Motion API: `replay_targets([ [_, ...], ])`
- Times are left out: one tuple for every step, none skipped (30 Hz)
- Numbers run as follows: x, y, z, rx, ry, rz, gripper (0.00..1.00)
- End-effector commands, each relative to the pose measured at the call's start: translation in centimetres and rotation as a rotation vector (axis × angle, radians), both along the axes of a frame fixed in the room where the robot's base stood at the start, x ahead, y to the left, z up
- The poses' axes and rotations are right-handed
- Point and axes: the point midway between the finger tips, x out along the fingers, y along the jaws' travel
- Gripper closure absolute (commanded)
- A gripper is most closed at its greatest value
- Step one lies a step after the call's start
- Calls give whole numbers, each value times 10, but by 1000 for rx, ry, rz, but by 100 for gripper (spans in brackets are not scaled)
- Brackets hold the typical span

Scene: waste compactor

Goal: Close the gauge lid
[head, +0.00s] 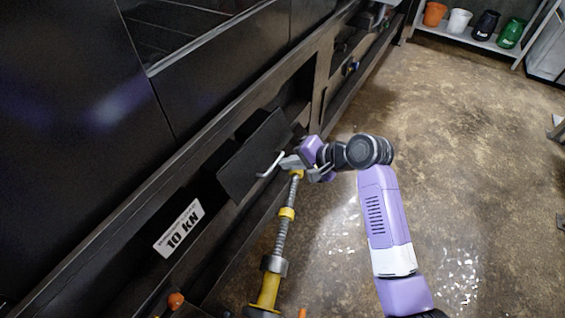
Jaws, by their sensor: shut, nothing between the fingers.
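The gauge lid (252,158) appears to be the dark flat plate on the front of the black machine, left of my arm. It sits tilted out from the panel, with a dark recess showing beside it. A pale curved piece, perhaps a handle, shows at its right edge. My gripper (286,163) is shut and empty, close to the lid's right side. I cannot tell whether it touches the lid. The gauge itself does not show clearly.
A spring-wrapped rod with yellow collars (286,214) stands just below my gripper. A "10 KN" label (179,229) is on the panel at lower left. An orange knob (175,300) sits below it. The brown floor to the right is mostly clear; a shelf of buckets (470,38) stands far back.

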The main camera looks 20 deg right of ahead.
Motion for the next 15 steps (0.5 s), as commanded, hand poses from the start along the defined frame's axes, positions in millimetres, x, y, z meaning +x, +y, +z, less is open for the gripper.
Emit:
replay_targets([
  [4,3,-5,0,2,1,100],
  [6,5,-7,0,1,1,100],
  [9,7,-10,0,2,1,100],
  [11,8,-11,0,1,1,100],
  [12,9,-13,-1,1,1,100],
  [14,10,-15,-1,1,1,100],
  [15,11,-16,-1,1,1,100],
  [15,11,-16,-1,1,1,100],
  [16,12,-17,-2,0,1,100],
  [17,12,-17,-1,-1,1,100],
  [17,12,-17,-1,-1,1,100],
  [17,12,-18,-2,-1,1,100],
  [17,12,-18,-2,-1,1,100],
  [17,12,-18,-1,-1,0,100],
  [17,12,-18,-1,-1,0,100],
])
